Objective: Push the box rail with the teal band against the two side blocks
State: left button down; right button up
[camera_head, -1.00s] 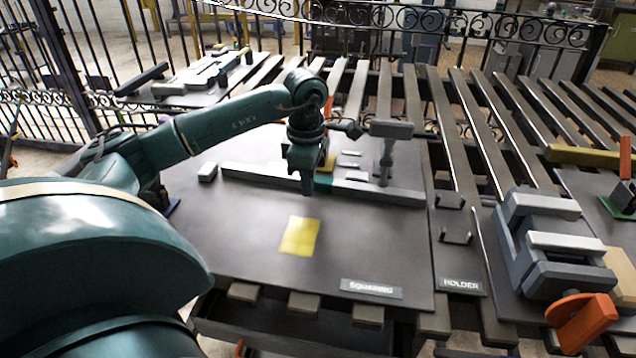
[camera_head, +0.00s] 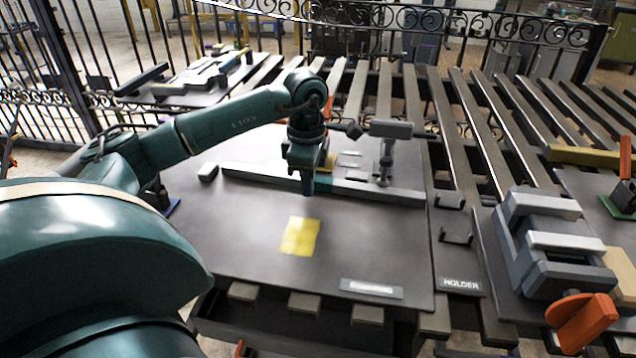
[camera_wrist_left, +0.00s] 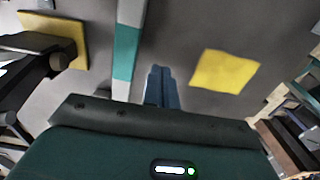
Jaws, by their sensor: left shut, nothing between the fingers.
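The box rail (camera_head: 385,193) is a long grey bar lying across the dark squaring board (camera_head: 230,255). Its teal band shows in the left wrist view (camera_wrist_left: 124,53). In the head view my left gripper (camera_head: 308,190) points down at the near side of the rail, by the band, and partly hides it. In the left wrist view its fingers (camera_wrist_left: 159,72) are together and empty, just beside the rail. I cannot tell whether they touch it. I cannot clearly make out the two side blocks.
A grey clamp-like post (camera_head: 387,150) stands behind the rail's right part. A flat yellow patch (camera_head: 299,236) lies on the clear near half of the board. A grey vise with an orange handle (camera_head: 582,322) stands at the right.

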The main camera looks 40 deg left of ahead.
pick_arm(q)
jog(key=shift+f+b, duration=0.65)
jog(key=shift+f, duration=0.3)
jog(key=shift+r, duration=0.25)
dwell(0.5)
jog(key=shift+w+a, duration=0.35)
jog(key=shift+w, duration=0.25)
jog(key=shift+w+a, duration=0.3)
jog(key=shift+w, duration=0.25)
jog(key=shift+p, duration=0.3)
jog(key=shift+s+d, duration=0.3)
jog(key=shift+s, duration=0.25)
jog(key=shift+s+d, duration=0.3)
jog(key=shift+s, duration=0.25)
